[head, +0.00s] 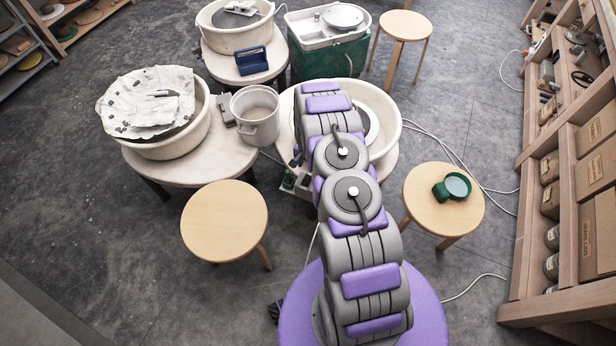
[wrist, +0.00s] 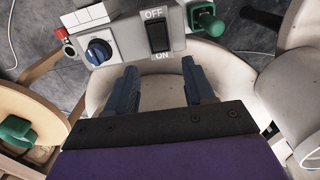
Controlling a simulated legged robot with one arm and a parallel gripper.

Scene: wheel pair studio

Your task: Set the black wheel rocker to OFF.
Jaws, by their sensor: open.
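The black rocker (wrist: 158,37) sits on a light grey control panel (wrist: 125,28) at the top of the wrist view. OFF is printed at its upper end and ON at its lower end. I cannot tell which end is pressed in. My gripper (wrist: 161,82) is open, with one dark blue finger on each side and nothing between them. Its fingertips appear below the rocker in the picture, with the rocker roughly centred above the gap. I see no clear contact with the panel. In the head view my own arm hides the gripper and rocker.
A blue knob (wrist: 99,50) is left of the rocker, and a green handle (wrist: 207,20) is right of it. A pale wheel basin (head: 385,110) lies beyond my arm. Round stools (head: 225,220) stand on both sides; the right one holds a green object (head: 440,192). Cables cross the floor.

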